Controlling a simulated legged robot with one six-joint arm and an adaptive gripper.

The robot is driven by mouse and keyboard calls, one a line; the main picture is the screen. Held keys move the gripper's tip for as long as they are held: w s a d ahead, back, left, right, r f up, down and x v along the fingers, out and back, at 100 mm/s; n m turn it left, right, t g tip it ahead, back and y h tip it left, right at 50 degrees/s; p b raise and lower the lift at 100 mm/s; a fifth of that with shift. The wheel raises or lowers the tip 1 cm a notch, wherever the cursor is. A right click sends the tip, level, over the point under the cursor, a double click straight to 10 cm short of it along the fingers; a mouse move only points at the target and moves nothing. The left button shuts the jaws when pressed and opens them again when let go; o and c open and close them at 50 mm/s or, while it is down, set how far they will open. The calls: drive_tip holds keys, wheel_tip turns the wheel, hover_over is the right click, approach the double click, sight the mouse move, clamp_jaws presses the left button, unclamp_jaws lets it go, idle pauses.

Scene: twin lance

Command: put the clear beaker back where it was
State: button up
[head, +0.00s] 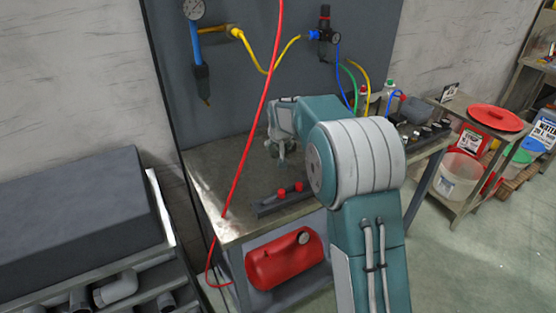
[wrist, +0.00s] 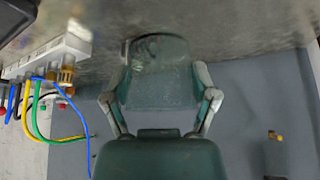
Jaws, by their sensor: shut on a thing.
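My gripper (head: 282,150) is over the left half of the metal workbench (head: 215,180) in the head view, partly hidden by my own arm. In the wrist view my gripper (wrist: 160,85) has a finger on each side of a see-through, green-tinted shape, which looks like the clear beaker (wrist: 157,70). The fingers are shut on it. Its rim shows against the bench top, and I cannot tell whether its base touches the bench. The beaker cannot be made out in the head view.
A dark bar with red knobs (head: 282,198) lies near the bench's front edge. A red hose (head: 250,125) hangs across the left side. Bottles and fittings (head: 425,132) stand at the bench's right. A red tank (head: 285,260) sits below. Bare bench lies left of my gripper.

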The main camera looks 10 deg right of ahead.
sight(279, 151)
drive_tip(key=x, duration=0.5)
drive_tip(key=shift+w+d+f, duration=0.1)
drive_tip(key=shift+w+d, duration=0.25)
drive_tip(key=shift+w, duration=0.2)
drive_tip(key=shift+w+a+f, duration=0.15)
drive_tip(key=shift+w+f, duration=0.25)
drive_tip(key=shift+f, duration=0.05)
drive_tip(key=f, duration=0.3)
drive_tip(key=shift+w, duration=0.2)
drive_tip(key=shift+f, duration=0.25)
drive_tip(key=o, duration=1)
drive_tip(key=shift+f, duration=0.1)
